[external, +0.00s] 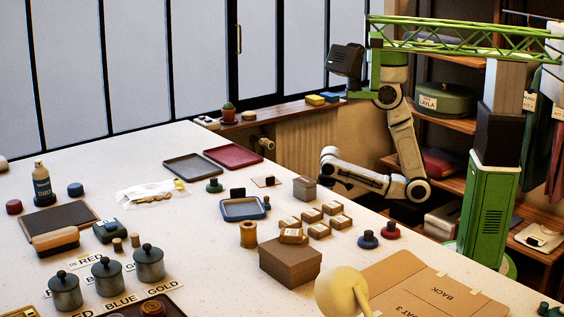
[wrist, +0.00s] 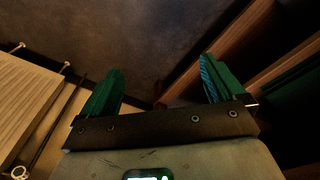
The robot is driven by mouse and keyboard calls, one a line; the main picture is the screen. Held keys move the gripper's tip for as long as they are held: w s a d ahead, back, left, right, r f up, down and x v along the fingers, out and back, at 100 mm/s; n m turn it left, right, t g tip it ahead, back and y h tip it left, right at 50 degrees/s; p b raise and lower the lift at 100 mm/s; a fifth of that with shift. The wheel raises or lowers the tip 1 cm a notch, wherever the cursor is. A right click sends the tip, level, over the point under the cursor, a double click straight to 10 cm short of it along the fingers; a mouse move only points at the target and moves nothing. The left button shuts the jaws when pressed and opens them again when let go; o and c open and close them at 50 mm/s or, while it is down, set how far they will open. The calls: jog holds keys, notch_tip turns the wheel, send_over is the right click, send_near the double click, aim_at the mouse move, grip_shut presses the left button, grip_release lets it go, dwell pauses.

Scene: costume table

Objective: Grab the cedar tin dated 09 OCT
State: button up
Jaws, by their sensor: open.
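Several small tan tins with pale labels stand in a cluster on the table, among them a near-left tin (external: 290,223), a middle tin (external: 312,215) and a right tin (external: 341,222). Another tan tin (external: 293,237) rests on a brown box (external: 290,263). The dates are too small to read, so I cannot tell which tin says 09 OCT. My gripper (wrist: 156,67) is open and empty in the wrist view, its green fingers wide apart. No tin shows there. In the external view my wrist is beyond the tins, near the table's far edge; the fingers are not clearly visible.
A blue-rimmed tray (external: 243,209), a wooden spool (external: 248,235) and blue (external: 368,240) and red (external: 390,231) knobbed pieces stand around the tins. A cardboard folder (external: 420,285) lies at the near right.

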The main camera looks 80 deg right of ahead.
jog(key=w+d+r+n+t+h+p, duration=0.1)
jog(key=w+d+r+t+h, duration=0.15)
jog(key=w+r, duration=0.7)
jog(key=w+d+r+t+h+p, duration=0.1)
jog(key=w+d+r+t+h, duration=0.15)
jog(key=w+r, duration=0.7)
jog(key=w+a+r+t+p, duration=0.1)
jog(key=w+a+r, duration=0.35)
jog(key=r, duration=0.35)
jog(key=w+a+r+t+p, duration=0.1)
jog(key=w+a+r+t, duration=0.15)
jog(key=a+r, duration=0.45)
notch_tip(320, 180, up, 6)
jog(key=n+g+y+p, duration=0.3)
jog(key=n+g+y, duration=0.2)
jog(key=n+g, duration=0.4)
send_over(305, 180)
jog(key=shift+d+r+m+g, duration=0.1)
jog(key=shift+d+m+g, duration=0.2)
jog(key=shift+m, duration=0.2)
jog(key=f, duration=0.4)
jog(key=shift+s+a+f, duration=0.2)
jog(key=shift+s+f, duration=0.15)
jog(key=shift+w+a+f, duration=0.1)
jog(key=shift+w+f, duration=0.1)
jog(key=shift+f, duration=1.35)
jog(key=shift+w+a+f, duration=0.1)
jog(key=shift+w+f, duration=0.05)
jog(key=shift+f, duration=1.35)
jog(key=shift+d, duration=0.1)
